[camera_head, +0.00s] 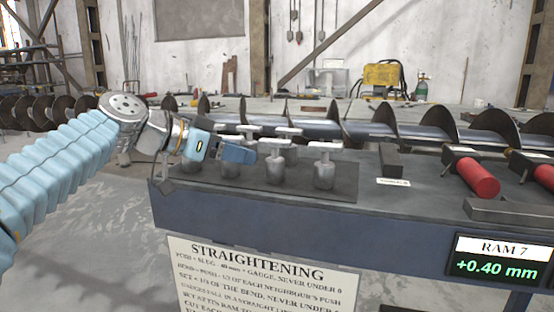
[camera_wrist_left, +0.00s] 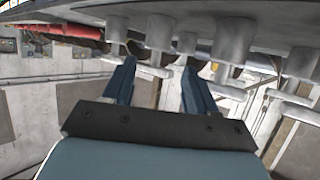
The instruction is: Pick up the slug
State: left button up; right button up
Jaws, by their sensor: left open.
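Several grey metal slugs with T-shaped handles stand upright on a dark mat (camera_head: 340,190) on the bench. The front ones are a slug (camera_head: 276,168) near the middle and a slug (camera_head: 324,172) to its right; others stand behind and are partly hidden. My left gripper (camera_head: 252,152) is open, at handle height at the left of the group, and covers part of the slugs behind it. In the left wrist view the slugs appear inverted, and one slug (camera_wrist_left: 160,32) lines up with the gap between my open fingers (camera_wrist_left: 158,68). I cannot tell if they touch it. My right gripper is not in view.
A long auger (camera_head: 350,128) lies behind the slugs. A dark block (camera_head: 390,161), a small label and red cylinders (camera_head: 478,178) are to the right on the bench. A display (camera_head: 498,258) reads RAM 7, +0.40 mm. A STRAIGHTENING sign (camera_head: 255,275) hangs in front.

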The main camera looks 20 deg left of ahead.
aim_at(267, 161)
pick_arm(q)
jog(key=p+x, duration=0.1)
jog(key=x, duration=0.4)
jog(key=p+x, duration=0.1)
jog(key=x, duration=0.3)
jog(key=shift+d+f+p, duration=0.25)
jog(key=shift+p, duration=0.15)
jog(key=shift+w+d+f, duration=0.15)
jog(key=shift+w+f, duration=0.05)
jog(key=shift+w, duration=0.05)
jog(key=c, duration=0.9)
